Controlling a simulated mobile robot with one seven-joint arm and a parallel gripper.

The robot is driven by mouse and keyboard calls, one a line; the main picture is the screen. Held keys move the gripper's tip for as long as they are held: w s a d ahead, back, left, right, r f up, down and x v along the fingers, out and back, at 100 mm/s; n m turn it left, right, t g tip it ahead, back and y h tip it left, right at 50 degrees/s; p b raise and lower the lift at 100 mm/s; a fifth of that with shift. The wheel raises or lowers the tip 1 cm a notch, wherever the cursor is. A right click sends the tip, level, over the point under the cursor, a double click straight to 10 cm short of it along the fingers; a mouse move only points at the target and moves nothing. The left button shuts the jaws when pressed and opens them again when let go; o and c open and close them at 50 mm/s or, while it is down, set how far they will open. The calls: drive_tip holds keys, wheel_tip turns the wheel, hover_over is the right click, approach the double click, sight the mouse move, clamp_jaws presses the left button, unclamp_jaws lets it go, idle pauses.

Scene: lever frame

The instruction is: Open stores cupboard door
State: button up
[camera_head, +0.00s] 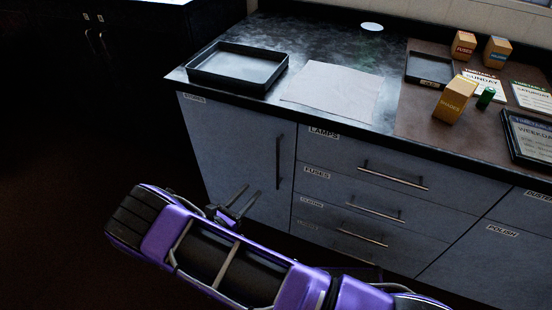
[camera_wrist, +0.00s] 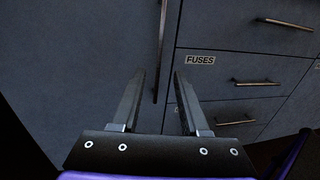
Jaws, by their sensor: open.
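The stores cupboard door (camera_head: 230,150) is the grey-blue panel at the left end of the counter front, with a small label at its top left. It looks shut, flush with the drawers beside it. Its slim dark vertical handle (camera_head: 278,162) is near the door's right edge. My gripper (camera_head: 249,197) is open and empty, low in front of the door, left of the handle's lower end in the head view. In the wrist view the handle (camera_wrist: 161,50) lines up between the two fingers of my gripper (camera_wrist: 158,75), with its lower end beyond them. I see no contact.
Drawers labelled LAMPS (camera_head: 370,165) and FUSES (camera_wrist: 240,65), with horizontal handles, adjoin the door on the right. A black tray (camera_head: 237,66), a pale sheet (camera_head: 333,90) and several small boxes are on the countertop. The floor at left is clear.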

drive_tip(key=x, duration=1.5)
drive_tip(key=shift+w+d, duration=0.25)
drive_tip(key=shift+w, duration=0.05)
drive_tip(key=shift+r, duration=0.1)
clamp_jaws()
idle(0.5)
